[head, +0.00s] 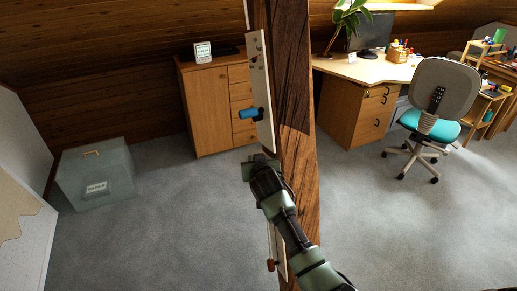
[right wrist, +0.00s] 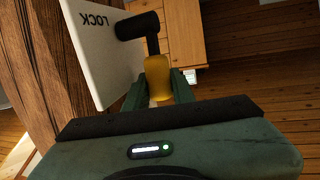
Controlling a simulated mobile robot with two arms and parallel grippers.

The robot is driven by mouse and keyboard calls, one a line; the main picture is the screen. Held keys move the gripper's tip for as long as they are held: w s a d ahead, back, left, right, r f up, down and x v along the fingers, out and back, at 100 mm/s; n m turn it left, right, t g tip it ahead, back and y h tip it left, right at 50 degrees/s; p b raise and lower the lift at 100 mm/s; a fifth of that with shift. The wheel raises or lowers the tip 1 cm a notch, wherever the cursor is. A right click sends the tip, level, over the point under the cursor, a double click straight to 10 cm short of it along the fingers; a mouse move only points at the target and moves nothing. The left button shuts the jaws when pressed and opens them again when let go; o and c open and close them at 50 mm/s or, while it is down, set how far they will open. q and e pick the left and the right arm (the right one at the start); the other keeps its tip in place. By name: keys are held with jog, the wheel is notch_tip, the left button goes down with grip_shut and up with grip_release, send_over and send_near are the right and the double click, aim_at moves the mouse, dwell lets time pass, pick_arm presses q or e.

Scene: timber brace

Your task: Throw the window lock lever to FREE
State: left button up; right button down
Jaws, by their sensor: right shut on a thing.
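A yellow lever handle (right wrist: 157,78) on a black pivot (right wrist: 138,26) sticks out from a white plate marked LOCK (right wrist: 95,45) in the right wrist view. The lettering appears upside down there. My right gripper (right wrist: 158,92) is shut on this handle, with a green finger on either side. In the head view my right gripper (head: 249,168) is beside the timber post (head: 296,120) and hides the yellow handle. A blue lever (head: 248,114) sits above it on a pale plate (head: 257,75). The word FREE is not readable. My left gripper is not in view.
A lower pale plate with a small reddish knob (head: 270,265) is on the post beneath my arm. A wooden cabinet (head: 208,105), a grey box (head: 95,172), a desk (head: 355,112) and an office chair (head: 440,90) stand behind. Carpet around the post is clear.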

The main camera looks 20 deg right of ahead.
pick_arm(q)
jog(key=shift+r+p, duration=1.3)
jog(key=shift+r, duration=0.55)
pick_arm(e)
jog(key=shift+w+f+g, duration=0.15)
jog(key=shift+w+g, duration=0.45)
jog(key=shift+g, duration=0.4)
jog(key=c, duration=1.5)
grip_release()
jog(key=shift+o, duration=0.2)
pick_arm(q)
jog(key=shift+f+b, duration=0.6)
jog(key=shift+b, duration=0.05)
pick_arm(e)
jog(key=v, duration=0.7)
jog(key=shift+s+r, duration=0.2)
jog(key=shift+s, duration=0.1)
